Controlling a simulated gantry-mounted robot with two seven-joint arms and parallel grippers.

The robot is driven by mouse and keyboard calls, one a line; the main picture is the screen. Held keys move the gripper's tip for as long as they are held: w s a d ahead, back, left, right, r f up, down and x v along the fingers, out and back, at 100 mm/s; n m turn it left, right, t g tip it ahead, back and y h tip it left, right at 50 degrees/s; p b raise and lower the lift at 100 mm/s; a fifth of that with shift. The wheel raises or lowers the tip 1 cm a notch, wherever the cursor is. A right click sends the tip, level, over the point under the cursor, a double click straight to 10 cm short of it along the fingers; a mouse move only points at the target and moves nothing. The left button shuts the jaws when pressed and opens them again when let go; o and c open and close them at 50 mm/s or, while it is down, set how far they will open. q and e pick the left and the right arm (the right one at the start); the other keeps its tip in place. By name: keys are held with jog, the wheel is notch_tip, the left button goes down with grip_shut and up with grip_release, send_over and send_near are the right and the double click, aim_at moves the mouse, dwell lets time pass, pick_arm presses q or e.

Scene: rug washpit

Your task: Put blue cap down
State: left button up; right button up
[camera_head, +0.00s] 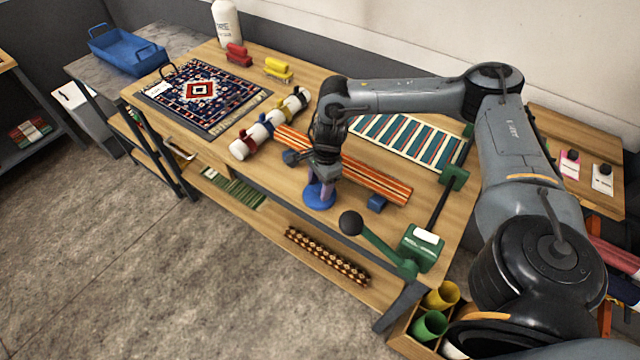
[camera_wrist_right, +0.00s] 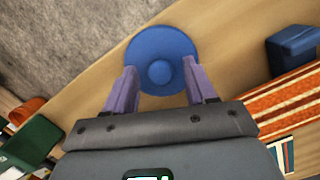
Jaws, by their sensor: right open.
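The blue cap (camera_head: 319,196) is a round disc with a raised middle knob. It appears to rest flat on the wooden tabletop close to its front edge. My right gripper (camera_head: 321,181) points down right over it. In the right wrist view the cap (camera_wrist_right: 162,38) is below the two purple fingers (camera_wrist_right: 160,80), which stand apart on either side of its knob. The gripper is open. Whether the fingers touch the cap's top cannot be told. My left gripper is not in view.
An orange striped strip (camera_head: 372,175) and a small blue block (camera_head: 376,203) lie beside the cap. A green lever press (camera_head: 416,250) stands at the table's right front. Bare wood shows around the cap.

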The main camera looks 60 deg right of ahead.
jog(key=r, duration=0.2)
jog(key=r+p, duration=0.1)
jog(key=r, duration=0.1)
jog(key=d+r, duration=0.1)
jog(key=r, duration=0.1)
jog(key=shift+s+r, duration=0.2)
jog(key=shift+r, duration=0.2)
jog(key=shift+s+d+r+p, duration=0.1)
jog(key=shift+d+r+p, duration=0.05)
jog(key=shift+r+p, duration=1)
jog(key=shift+s+d+r+p, duration=0.15)
jog(key=shift+r+p, duration=0.7)
jog(key=shift+r, duration=0.55)
